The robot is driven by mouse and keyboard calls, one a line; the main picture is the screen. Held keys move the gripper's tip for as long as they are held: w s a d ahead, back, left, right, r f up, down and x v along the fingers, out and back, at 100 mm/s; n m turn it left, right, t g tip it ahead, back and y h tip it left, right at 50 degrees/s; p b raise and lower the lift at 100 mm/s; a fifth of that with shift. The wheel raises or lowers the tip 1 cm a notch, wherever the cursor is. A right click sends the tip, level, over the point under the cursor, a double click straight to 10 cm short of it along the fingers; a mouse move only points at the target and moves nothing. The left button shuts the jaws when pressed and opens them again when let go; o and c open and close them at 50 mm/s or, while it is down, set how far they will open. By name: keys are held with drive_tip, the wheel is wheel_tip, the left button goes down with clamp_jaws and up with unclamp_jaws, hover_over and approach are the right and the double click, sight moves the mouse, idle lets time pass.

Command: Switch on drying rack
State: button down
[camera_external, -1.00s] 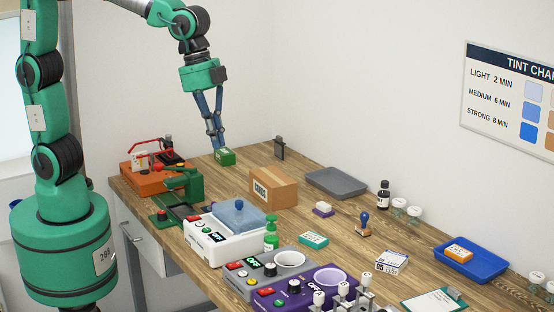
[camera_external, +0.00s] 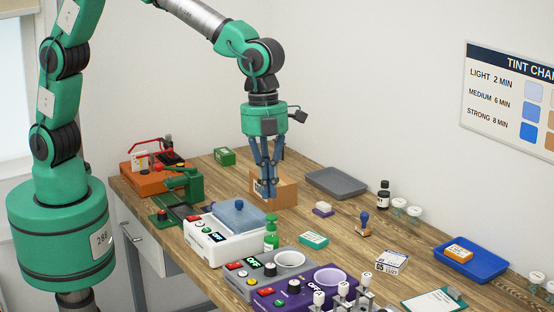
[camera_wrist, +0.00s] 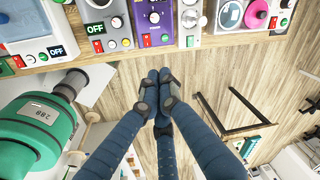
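No unit is clearly marked as the drying rack. A row of white-capped metal posts (camera_external: 342,297) shows at the bottom edge, partly cut off; I cannot tell whether it is the rack. Left of it stand a purple unit (camera_external: 275,299), a grey unit (camera_external: 240,284) and a white unit (camera_external: 230,250) with a blue lid, each with buttons and a display. The grey unit's display reads OFF in the wrist view (camera_wrist: 97,30). My gripper (camera_external: 266,192) points down in front of the cardboard box, overlapping it in the picture. Its blue fingertips meet in the wrist view (camera_wrist: 158,82), with nothing between them.
The cardboard box (camera_external: 287,190) stands behind the units. A green bottle (camera_external: 271,236) is beside the white unit. A grey tray (camera_external: 337,183) and blue tray (camera_external: 480,268) lie farther right. Orange equipment (camera_external: 155,182) is at the left. Bare tabletop shows around the small boxes.

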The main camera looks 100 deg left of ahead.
drive_tip(key=w+d+f+m+g+p, duration=0.1)
drive_tip(key=w+d+f+m+p, duration=0.4)
drive_tip(key=d+f, duration=0.6)
drive_tip(key=w+f+m, duration=0.2)
drive_tip(key=w+f, duration=0.1)
drive_tip(key=shift+d+g, duration=0.3)
drive_tip(key=shift+g, duration=0.1)
drive_tip(key=shift+f, duration=0.15)
drive_tip(key=f, duration=0.9)
drive_tip(key=s+d+f, duration=0.1)
drive_tip(key=f, duration=0.3)
drive_tip(key=shift+s+d+f+p, duration=0.1)
drive_tip(key=shift+f+p, duration=0.2)
drive_tip(key=shift+p, duration=0.05)
drive_tip(key=shift+f, duration=0.1)
